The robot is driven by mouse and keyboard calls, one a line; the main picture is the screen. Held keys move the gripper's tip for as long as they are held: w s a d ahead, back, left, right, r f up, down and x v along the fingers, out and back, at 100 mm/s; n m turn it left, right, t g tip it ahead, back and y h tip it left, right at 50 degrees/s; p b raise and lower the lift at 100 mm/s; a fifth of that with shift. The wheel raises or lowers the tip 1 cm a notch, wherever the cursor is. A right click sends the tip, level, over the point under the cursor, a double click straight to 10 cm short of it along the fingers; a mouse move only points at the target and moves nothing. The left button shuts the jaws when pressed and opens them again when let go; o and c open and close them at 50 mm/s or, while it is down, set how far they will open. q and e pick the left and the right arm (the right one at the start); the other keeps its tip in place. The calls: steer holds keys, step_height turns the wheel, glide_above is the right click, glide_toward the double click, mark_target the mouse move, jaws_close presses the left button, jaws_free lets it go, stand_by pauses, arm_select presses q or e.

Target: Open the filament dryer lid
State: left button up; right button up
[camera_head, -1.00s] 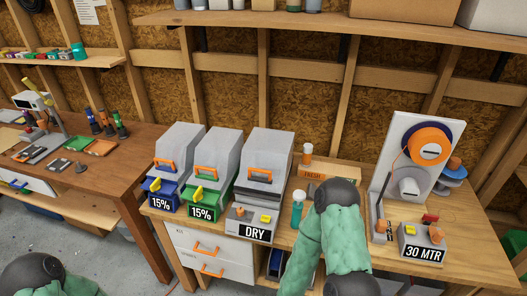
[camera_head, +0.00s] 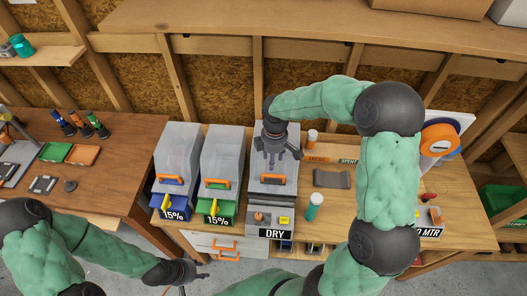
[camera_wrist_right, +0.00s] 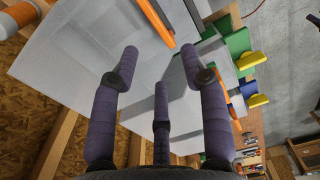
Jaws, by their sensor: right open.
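The filament dryer, marked DRY (camera_head: 271,233), stands on the bench with its grey lid (camera_head: 260,201) down and an orange handle (camera_head: 270,181) on the lid's front. My right gripper (camera_head: 273,160) is over the lid, just behind the handle, fingers pointing down and partly hiding the lid. In the right wrist view the gripper (camera_wrist_right: 160,62) is open and empty, its fingers spread over the pale lid (camera_wrist_right: 75,62); the orange handle (camera_wrist_right: 155,20) lies beyond the fingertips. I cannot tell whether they touch the lid. My left gripper (camera_head: 200,271) is low, in front of the drawers; its jaws are unclear.
Two lidded bins, blue (camera_head: 171,205) and green (camera_head: 215,210), marked 15%, stand left of the dryer. A wooden shelf (camera_head: 230,25) runs above at the back.

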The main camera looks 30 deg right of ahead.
steer(key=r, duration=0.1)
glide_above(274, 172)
steer(key=s+a, duration=0.2)
steer(key=s, duration=0.1)
steer(key=f, duration=1)
steer(key=shift+w+d+f, duration=0.15)
steer(key=shift+w, duration=0.05)
jaws_close()
